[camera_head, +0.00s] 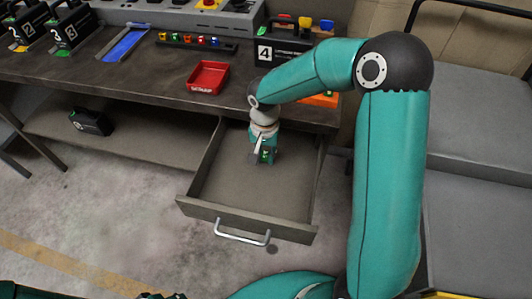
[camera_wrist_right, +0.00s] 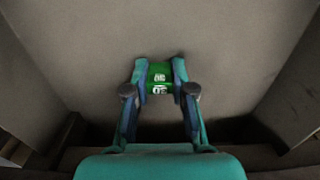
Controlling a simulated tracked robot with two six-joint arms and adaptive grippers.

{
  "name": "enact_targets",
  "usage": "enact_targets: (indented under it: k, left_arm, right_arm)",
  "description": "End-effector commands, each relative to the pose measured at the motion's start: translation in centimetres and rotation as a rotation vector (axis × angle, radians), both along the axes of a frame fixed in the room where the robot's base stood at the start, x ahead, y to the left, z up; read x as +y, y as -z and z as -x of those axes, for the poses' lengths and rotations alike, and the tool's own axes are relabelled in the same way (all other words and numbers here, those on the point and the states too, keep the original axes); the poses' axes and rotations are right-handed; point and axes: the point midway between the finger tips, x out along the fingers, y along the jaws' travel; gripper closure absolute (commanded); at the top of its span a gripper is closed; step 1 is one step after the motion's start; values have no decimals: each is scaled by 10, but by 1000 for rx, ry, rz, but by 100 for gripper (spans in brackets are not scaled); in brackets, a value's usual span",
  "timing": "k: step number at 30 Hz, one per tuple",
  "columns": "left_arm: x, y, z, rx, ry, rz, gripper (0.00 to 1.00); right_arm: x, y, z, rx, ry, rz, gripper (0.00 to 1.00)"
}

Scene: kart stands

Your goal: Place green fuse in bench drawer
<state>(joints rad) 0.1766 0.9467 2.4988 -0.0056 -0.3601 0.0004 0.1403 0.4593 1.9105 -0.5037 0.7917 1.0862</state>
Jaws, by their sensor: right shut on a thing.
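The bench drawer (camera_head: 247,225) is pulled open below the bench top and looks empty inside. My right gripper (camera_head: 264,157) points down inside the drawer opening, toward its back part. It is shut on the green fuse (camera_head: 266,154). In the right wrist view the green fuse (camera_wrist_right: 159,77) with white markings sits between the two fingertips of the right gripper (camera_wrist_right: 160,82), over the grey drawer floor (camera_wrist_right: 230,50). I cannot tell whether the fuse touches the floor. My left gripper does not show clearly.
On the bench top (camera_head: 150,75) stand a red tray (camera_head: 208,77), a rack of coloured fuses (camera_head: 195,41), a blue tray (camera_head: 124,43) and black numbered cases (camera_head: 62,30). Another black case (camera_head: 91,122) lies on the lower shelf.

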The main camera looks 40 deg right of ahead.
Motion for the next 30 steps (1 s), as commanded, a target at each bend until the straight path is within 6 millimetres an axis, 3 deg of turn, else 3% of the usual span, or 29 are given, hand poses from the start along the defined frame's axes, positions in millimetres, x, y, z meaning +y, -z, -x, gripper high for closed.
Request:
enact_targets:
  k: [4,5,9,22,30]
  left_arm:
    - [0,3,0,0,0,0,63]
    - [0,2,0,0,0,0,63]
    - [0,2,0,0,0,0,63]
    - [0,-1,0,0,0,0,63]
    - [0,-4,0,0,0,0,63]
  right_arm:
    - [0,3,0,0,0,0,97]
    - [0,2,0,0,0,0,73]
    - [0,1,0,0,0,0,51]
    - [0,-6,-1,-3,0,0,51]
    - [1,-52,-2,-7,1,1,51]
